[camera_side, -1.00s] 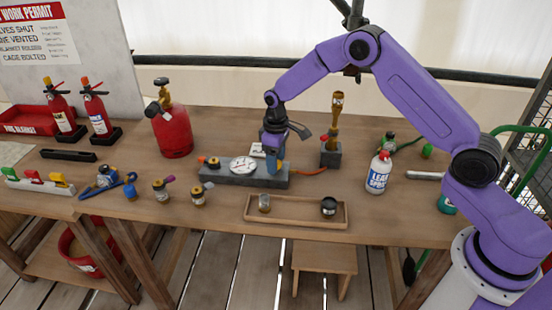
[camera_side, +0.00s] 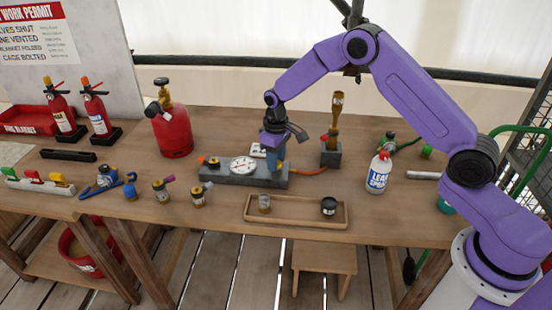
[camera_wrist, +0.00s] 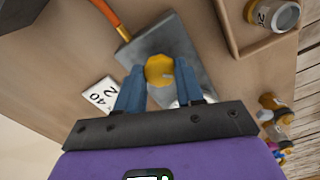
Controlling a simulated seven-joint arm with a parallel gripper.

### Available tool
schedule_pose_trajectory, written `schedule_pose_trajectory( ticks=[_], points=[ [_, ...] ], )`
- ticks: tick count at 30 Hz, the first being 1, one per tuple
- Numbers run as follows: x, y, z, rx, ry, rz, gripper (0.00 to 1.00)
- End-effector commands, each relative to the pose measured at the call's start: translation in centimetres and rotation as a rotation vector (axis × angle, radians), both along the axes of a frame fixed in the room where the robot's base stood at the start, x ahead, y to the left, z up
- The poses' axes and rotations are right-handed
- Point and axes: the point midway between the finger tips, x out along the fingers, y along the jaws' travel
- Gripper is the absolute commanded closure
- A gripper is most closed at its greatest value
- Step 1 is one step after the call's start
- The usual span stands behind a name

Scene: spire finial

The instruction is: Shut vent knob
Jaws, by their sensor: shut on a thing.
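The vent knob (camera_wrist: 159,70) is a yellow-orange round knob on the grey block, seen between my fingertips in the wrist view. My gripper (camera_wrist: 162,85) has its two blue fingers shut on the knob from both sides. In the side view my gripper (camera_side: 274,165) points down at the right part of the grey block (camera_side: 225,175), and its fingers hide the knob there. A round white gauge (camera_side: 243,166) sits on the block to the left of my gripper. A second orange-topped fitting (camera_side: 212,162) is at the block's left end.
An orange hose (camera_side: 310,171) leaves the block's right end towards a grey stand (camera_side: 331,154) with a brass torch. A wooden tray (camera_side: 290,222) with two small jars lies in front. A leak spray bottle (camera_side: 379,172) stands right, a red gas cylinder (camera_side: 171,130) left.

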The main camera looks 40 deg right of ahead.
Motion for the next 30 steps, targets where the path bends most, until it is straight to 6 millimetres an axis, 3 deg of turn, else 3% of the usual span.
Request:
schedule_pose_trajectory(
  ticks=[18, 30],
  points=[
    [-0.03, 0.07, 0.06, 0.0, 0.001, -0.568, 0.94],
    [0.01, 0.04, 0.09, 0.0, 0.0, -0.842, 0.94]
  ],
)
